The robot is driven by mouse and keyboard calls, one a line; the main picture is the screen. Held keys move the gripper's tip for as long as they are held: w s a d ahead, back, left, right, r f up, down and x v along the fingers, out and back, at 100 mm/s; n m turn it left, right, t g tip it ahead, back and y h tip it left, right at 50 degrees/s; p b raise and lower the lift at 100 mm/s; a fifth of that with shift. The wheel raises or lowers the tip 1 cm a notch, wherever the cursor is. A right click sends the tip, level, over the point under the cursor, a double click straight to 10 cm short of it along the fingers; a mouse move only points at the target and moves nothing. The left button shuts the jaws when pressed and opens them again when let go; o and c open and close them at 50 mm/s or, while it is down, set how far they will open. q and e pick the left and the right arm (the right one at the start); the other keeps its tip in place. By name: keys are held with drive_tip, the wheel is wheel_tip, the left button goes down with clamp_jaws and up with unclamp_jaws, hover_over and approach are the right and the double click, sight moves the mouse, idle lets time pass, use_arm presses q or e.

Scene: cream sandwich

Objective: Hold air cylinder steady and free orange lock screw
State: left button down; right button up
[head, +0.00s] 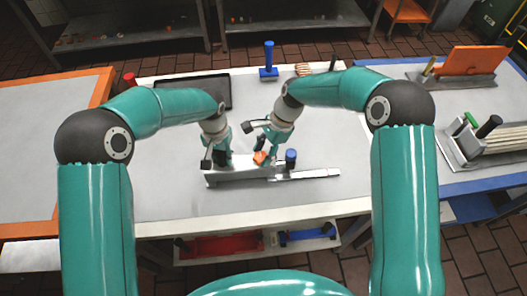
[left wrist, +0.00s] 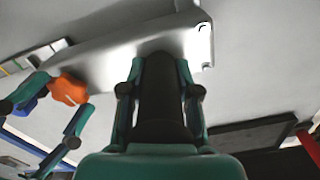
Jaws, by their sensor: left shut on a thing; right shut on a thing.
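A silver metal fixture (head: 228,181) lies on the white table with a flat bar (head: 315,173) reaching right. My left gripper (head: 219,160) is shut around a dark upright cylinder at the fixture's left part. In the left wrist view this dark air cylinder (left wrist: 163,105) stands between both fingers. The orange lock screw (head: 260,157) is at the fixture's middle; it also shows in the left wrist view (left wrist: 68,90). My right gripper (head: 264,149) is shut on the orange screw, its fingers partly hiding it. A blue knob (head: 291,157) stands just right of it.
A black tray (head: 205,91) and a blue stand (head: 268,71) are at the table's back. A red piece (head: 130,79) is at the back left. Red (head: 215,246) and blue (head: 305,236) items lie on a shelf below. The table's left front is clear.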

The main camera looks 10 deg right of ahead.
sight(259, 155)
drive_tip(key=n, duration=0.2)
drive_tip(key=n+g+h, duration=0.1)
drive_tip(key=n, duration=0.3)
drive_tip(key=shift+w+a+g, duration=0.2)
drive_tip(key=shift+w+g, duration=0.05)
drive_tip(key=shift+g, duration=0.15)
drive_tip(key=n+h, duration=0.1)
drive_tip(key=n, duration=0.2)
drive_tip(key=n+g+h, duration=0.1)
drive_tip(key=n, duration=0.1)
drive_tip(key=shift+w+a+n, duration=0.1)
drive_tip(key=shift+a+n, duration=0.05)
drive_tip(key=shift+n, duration=0.25)
drive_tip(key=n+h, duration=0.2)
drive_tip(key=n, duration=0.3)
drive_tip(key=shift+a, duration=0.2)
drive_tip(key=n+h, duration=0.1)
drive_tip(key=n, duration=0.1)
drive_tip(key=n+h, duration=0.1)
drive_tip(key=n, duration=0.2)
drive_tip(key=shift+a+n+t, duration=0.15)
drive_tip(key=shift+n+t, duration=0.15)
drive_tip(key=shift+t, duration=0.1)
drive_tip(key=o, duration=1.2)
drive_tip(key=shift+c, duration=0.2)
drive_tip(key=shift+r, duration=0.15)
wheel_tip(259, 155, up, 10)
drive_tip(key=shift+f, duration=0.2)
